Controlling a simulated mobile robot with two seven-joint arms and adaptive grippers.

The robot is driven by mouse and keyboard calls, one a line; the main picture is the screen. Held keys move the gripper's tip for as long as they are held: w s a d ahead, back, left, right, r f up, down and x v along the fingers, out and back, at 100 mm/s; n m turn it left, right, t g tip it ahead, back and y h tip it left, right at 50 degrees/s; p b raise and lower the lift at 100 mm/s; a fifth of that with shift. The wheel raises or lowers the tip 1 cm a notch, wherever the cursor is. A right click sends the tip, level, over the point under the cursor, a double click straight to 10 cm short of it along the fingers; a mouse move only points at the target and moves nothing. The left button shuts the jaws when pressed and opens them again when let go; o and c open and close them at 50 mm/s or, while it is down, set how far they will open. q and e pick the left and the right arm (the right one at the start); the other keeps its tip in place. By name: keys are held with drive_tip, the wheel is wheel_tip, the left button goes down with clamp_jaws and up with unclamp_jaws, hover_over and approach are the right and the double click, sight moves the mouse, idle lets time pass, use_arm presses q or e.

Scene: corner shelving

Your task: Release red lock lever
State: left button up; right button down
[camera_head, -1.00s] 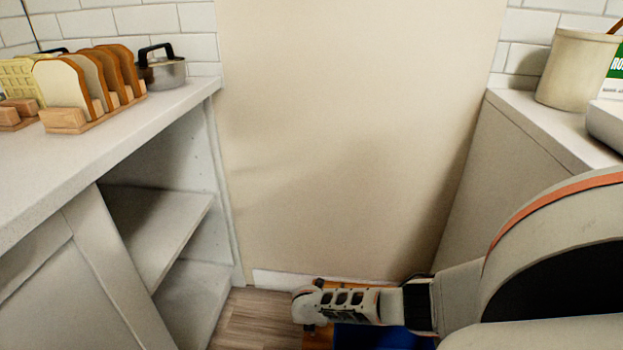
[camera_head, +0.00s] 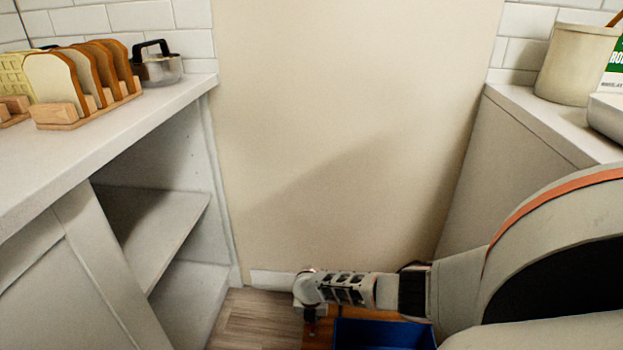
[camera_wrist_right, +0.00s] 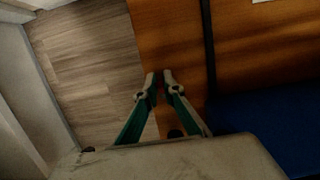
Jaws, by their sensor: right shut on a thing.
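My right gripper (camera_head: 311,328) points down beside an orange-brown wooden panel (camera_wrist_right: 175,40), low in front of the beige wall. In the right wrist view, its two green-and-grey fingers (camera_wrist_right: 160,82) are close together over the panel's edge. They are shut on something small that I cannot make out. A small reddish spot shows below the gripper in the head view, but I cannot tell whether it is the lock lever. No red lever shows clearly in either view. My left gripper is out of view.
A blue bin (camera_head: 385,335) sits right of the gripper. An open shelf unit (camera_head: 165,215) stands left, with bread slices in a wooden rack (camera_head: 90,115) and a pot (camera_head: 160,68) on top. A right-hand counter (camera_head: 540,122) holds a crock (camera_head: 578,65). Wood floor (camera_head: 250,315) is clear.

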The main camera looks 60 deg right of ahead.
sight(311, 333)
drive_tip(key=c, duration=2.2)
unclamp_jaws()
drive_tip(key=shift+a, duration=0.1)
drive_tip(key=shift+o, duration=0.2)
drive_tip(key=v, duration=1.2)
drive_tip(key=shift+s, duration=0.1)
